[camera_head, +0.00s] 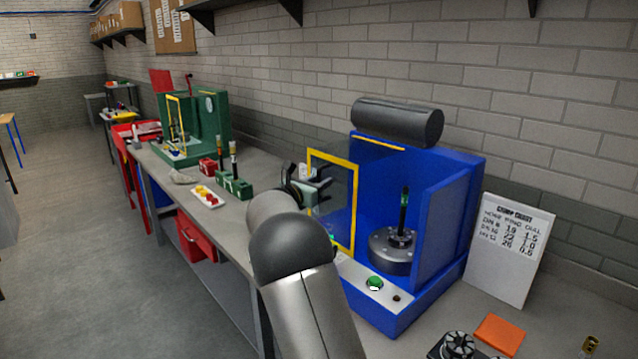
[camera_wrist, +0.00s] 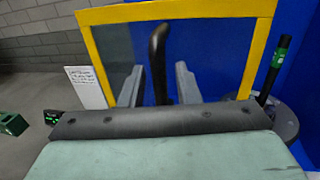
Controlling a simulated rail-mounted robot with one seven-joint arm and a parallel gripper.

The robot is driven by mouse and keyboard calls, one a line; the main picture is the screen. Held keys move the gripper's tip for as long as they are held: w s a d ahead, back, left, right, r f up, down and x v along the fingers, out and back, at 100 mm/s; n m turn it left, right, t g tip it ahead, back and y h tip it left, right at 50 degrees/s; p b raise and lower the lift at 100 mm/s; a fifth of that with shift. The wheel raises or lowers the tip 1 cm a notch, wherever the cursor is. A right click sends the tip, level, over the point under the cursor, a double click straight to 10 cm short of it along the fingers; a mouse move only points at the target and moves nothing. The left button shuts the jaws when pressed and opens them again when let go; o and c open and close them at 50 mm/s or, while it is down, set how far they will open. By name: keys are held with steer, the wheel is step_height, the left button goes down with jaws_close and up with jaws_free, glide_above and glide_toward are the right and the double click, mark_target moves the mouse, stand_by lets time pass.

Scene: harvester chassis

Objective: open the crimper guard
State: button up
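The crimper (camera_head: 460,215) is a blue housing on the bench. Its guard (camera_head: 354,215) is a clear panel in a yellow frame, standing upright at the housing's left side; I cannot tell its exact angle. In the wrist view the guard frame (camera_wrist: 185,13) fills the upper middle, with a dark upright handle (camera_wrist: 158,55) on it. My gripper (camera_head: 318,182) is at the guard. In the wrist view my gripper (camera_wrist: 160,84) is open, one finger on each side of the handle, with gaps visible. The handle's lower end is hidden behind the gripper body.
A round grey die (camera_head: 390,255) with a dark upright rod stands in the crimper, and a green button (camera_head: 375,284) is on its front. A white chart board (camera_head: 508,250) leans at right. A green machine (camera_head: 212,118), green block (camera_head: 235,187) and white tray (camera_head: 206,196) stand left along the bench.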

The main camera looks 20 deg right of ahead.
steer(key=b+v, duration=0.4)
steer(key=v, duration=1.3)
steer(key=shift+s+a, duration=0.15)
steer(key=shift+a, duration=0.05)
steer(key=s+d+f+m+g+y, duration=0.2)
steer(key=s+f+m+g+y, duration=0.15)
steer(key=s+f+m, duration=0.45)
steer(key=s+d+f+m+g+y, duration=0.2)
steer(key=s+f+m+g+y, duration=0.15)
steer(key=s, duration=0.95)
steer(key=s+a+f+m+y, duration=0.4)
steer(key=s+a+m, duration=0.1)
steer(key=s, duration=0.4)
steer(key=s+a+f+m+g+y, duration=0.1)
steer(key=s+a+f+m+y, duration=0.3)
steer(key=s, duration=0.6)
steer(key=a+f+m, duration=0.1)
steer(key=a+m, duration=0.1)
steer(key=m, duration=0.1)
steer(key=shift+y, duration=0.4)
